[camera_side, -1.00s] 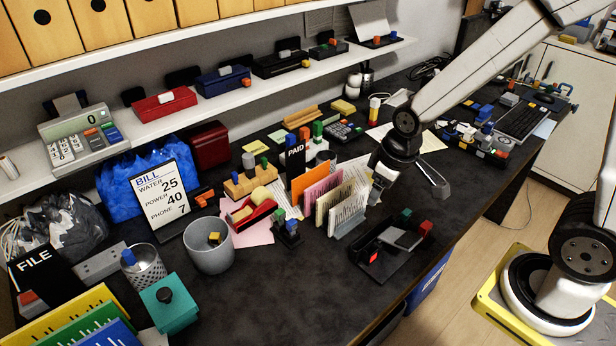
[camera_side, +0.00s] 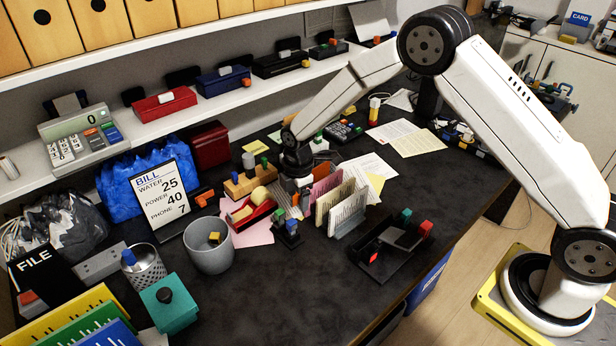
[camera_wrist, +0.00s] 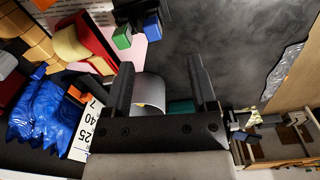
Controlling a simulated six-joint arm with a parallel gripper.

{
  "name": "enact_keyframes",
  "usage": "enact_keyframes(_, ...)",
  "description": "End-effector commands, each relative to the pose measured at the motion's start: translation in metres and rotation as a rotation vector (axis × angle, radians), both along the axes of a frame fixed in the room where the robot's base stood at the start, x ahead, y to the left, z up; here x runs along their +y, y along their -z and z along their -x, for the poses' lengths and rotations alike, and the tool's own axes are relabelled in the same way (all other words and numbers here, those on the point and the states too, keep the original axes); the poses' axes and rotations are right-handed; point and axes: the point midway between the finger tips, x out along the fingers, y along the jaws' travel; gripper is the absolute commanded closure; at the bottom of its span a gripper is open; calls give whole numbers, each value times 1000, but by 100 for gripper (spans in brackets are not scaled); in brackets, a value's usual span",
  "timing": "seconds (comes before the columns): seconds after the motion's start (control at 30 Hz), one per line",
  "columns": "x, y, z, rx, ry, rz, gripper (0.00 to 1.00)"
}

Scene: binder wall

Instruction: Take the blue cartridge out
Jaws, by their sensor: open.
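A small dark holder (camera_side: 286,240) stands on the black desk with a blue piece (camera_side: 291,229) in it, which looks like the blue cartridge. In the wrist view the blue piece (camera_wrist: 152,27) sits at the top centre, beside a green piece (camera_wrist: 122,38). My gripper (camera_side: 298,194) is just behind the holder, between the red tape dispenser (camera_side: 252,208) and the upright envelopes. Its two fingers (camera_wrist: 160,78) are spread apart with nothing held. The blue piece lies beyond the fingertips in the wrist view, apart from them. The holder's lower part is hard to make out.
Upright envelopes (camera_side: 338,208) stand close to the right of my gripper. A grey cup (camera_side: 209,252) is left of the holder; it also shows between my fingers (camera_wrist: 148,90). A black tray (camera_side: 385,262) lies to the right.

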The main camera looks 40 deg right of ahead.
Motion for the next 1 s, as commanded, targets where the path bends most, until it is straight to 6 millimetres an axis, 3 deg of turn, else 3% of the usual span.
enact_keyframes(0.1, 6, 16, -9, 14, -95, 3, 26)
enact_keyframes(0.3, 10, 27, -15, 25, -170, 5, 26)
enact_keyframes(1.0, 10, 53, -15, 24, -172, 5, 26)
